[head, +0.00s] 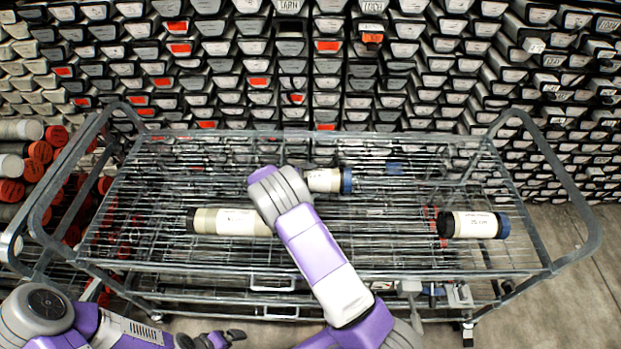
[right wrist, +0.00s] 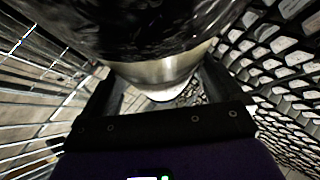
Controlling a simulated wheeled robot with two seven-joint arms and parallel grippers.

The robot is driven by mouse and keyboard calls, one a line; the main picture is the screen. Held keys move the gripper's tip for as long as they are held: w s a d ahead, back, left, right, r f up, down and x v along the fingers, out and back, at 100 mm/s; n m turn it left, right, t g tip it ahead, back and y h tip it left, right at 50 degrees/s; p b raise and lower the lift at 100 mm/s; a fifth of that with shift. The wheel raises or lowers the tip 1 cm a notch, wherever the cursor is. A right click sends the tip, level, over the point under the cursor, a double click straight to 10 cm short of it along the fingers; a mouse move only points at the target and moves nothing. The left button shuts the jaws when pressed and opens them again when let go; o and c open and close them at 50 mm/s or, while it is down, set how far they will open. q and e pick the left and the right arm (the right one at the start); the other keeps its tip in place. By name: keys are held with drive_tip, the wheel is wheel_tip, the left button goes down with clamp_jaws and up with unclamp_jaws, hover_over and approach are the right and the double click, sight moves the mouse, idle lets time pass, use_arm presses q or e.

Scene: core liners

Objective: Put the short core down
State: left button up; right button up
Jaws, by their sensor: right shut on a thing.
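My right arm reaches over the wire cart, and its wrist hides the right gripper in the head view. In the right wrist view, my right gripper (right wrist: 160,88) is shut on a core (right wrist: 165,70), a pale, shiny cylinder with a dark part close to the camera. A core with a white label and blue cap (head: 328,180) shows just right of my wrist, its left end hidden; it seems to be the held one. I cannot tell whether it touches the shelf. My left gripper (head: 222,339) is low at the bottom edge; its jaw state is unclear.
On the cart's top shelf (head: 375,258) lie a longer capped core (head: 228,222) at left, its right end hidden by my wrist, and a labelled core with dark caps (head: 474,225) at right. Bare wire lies between them. Boxed racks (head: 420,90) stand behind; capped tubes (head: 38,155) are at left.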

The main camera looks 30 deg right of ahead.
drive_tip(key=shift+d+r, duration=0.1)
drive_tip(key=shift+r, duration=0.15)
drive_tip(key=o, duration=1.7)
drive_tip(key=shift+f, duration=0.2)
drive_tip(key=p+v, duration=0.1)
drive_tip(key=v, duration=1.1)
drive_tip(key=shift+s, duration=0.1)
drive_tip(key=shift+r, duration=0.15)
